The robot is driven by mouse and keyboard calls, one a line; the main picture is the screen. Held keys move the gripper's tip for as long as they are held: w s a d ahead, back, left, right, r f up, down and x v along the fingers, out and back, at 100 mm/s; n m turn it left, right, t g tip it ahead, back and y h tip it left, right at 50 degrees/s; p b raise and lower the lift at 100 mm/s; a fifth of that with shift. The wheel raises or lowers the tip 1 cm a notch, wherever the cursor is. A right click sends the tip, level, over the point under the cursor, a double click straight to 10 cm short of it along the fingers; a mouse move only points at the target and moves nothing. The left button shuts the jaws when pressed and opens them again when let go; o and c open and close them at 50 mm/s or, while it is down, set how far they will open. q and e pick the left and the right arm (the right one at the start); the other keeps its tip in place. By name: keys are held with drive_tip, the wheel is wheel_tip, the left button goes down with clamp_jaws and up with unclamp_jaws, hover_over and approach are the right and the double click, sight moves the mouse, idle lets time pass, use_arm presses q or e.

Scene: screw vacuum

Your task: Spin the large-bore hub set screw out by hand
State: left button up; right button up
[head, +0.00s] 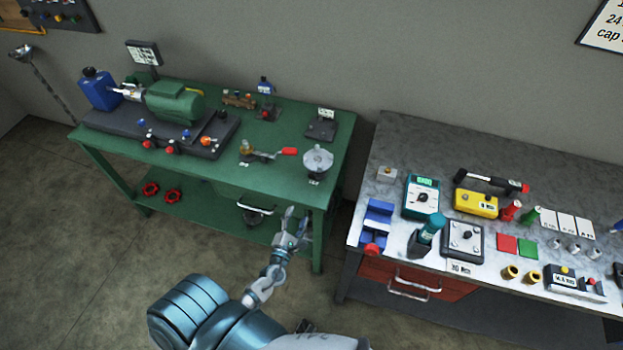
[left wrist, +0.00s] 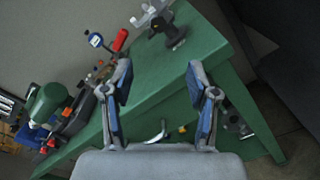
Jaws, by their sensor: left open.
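My left gripper (head: 291,222) is open and empty in front of the green table (head: 225,172), near its right front leg. In the left wrist view its two blue-padded fingers (left wrist: 160,95) stand wide apart, with the green tabletop (left wrist: 165,75) beyond them. A round silver hub-like piece (head: 317,160) stands at the table's right end, up from the gripper and apart from it. A silver piece also shows at the top of the left wrist view (left wrist: 152,12). The set screw is too small to make out. My right gripper is not in view.
A grey workbench (head: 400,150) with several tools is at the right. A narrow gap separates the two tables.

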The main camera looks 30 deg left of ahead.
sight(312, 178)
use_arm(q)
drive_tip(key=x, duration=1.6)
drive_tip(key=shift+w+a+f, duration=0.15)
drive_tip(key=shift+a, duration=0.05)
drive_tip(key=shift+c, duration=0.2)
drive_tip(key=shift+a, duration=0.1)
clamp_jaws()
